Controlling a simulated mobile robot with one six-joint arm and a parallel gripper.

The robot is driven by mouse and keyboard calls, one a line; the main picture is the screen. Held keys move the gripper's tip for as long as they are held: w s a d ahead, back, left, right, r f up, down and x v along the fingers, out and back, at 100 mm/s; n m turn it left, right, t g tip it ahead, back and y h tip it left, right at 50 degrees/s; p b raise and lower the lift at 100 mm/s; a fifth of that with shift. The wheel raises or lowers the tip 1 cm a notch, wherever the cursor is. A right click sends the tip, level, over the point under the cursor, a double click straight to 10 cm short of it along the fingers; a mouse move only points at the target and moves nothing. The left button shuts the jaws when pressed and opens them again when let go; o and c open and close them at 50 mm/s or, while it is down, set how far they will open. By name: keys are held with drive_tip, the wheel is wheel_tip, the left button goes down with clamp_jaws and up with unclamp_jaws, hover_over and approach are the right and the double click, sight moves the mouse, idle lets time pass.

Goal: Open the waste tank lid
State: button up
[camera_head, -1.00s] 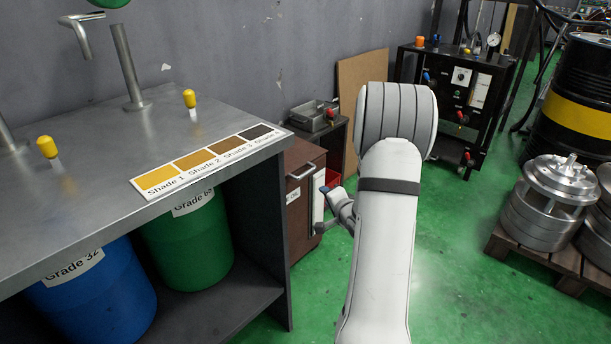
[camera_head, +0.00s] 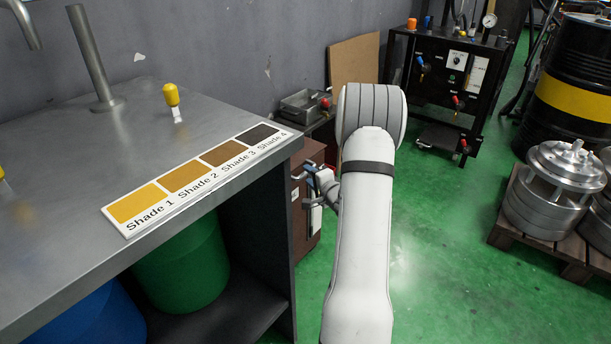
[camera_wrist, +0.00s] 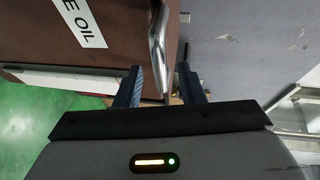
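The waste tank (camera_head: 301,225) is a brown box beside the workbench's right end. Its flat brown lid (camera_head: 313,150) looks down on the tank, but the bench and my gripper hide part of it. In the wrist view the tank's brown face (camera_wrist: 110,45) carries a white label ending in "E OIL" (camera_wrist: 80,20). A silver bar handle (camera_wrist: 157,45) sticks out there. My gripper (camera_wrist: 161,88) is open, with one finger on each side of the handle's near end. I cannot tell if either finger touches it. In the head view my gripper (camera_head: 316,180) is at the tank's upper front.
The metal workbench (camera_head: 60,140) with the shade card (camera_head: 205,175) lies close left of my gripper. A metal tray (camera_head: 305,104) stands behind the tank. A black test rig (camera_head: 440,80) and a pallet (camera_head: 520,235) are at right. Green floor (camera_head: 440,250) is clear between.

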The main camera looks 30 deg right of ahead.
drive_tip(key=shift+w+d+f+b, duration=0.15)
drive_tip(key=shift+w+f+b, duration=0.05)
drive_tip(key=shift+w, duration=0.6)
drive_tip(key=shift+w+d+f+b, duration=0.1)
drive_tip(key=shift+w+f+b, duration=0.1)
drive_tip(key=shift+w, duration=0.6)
drive_tip(key=shift+c, duration=0.2)
clamp_jaws()
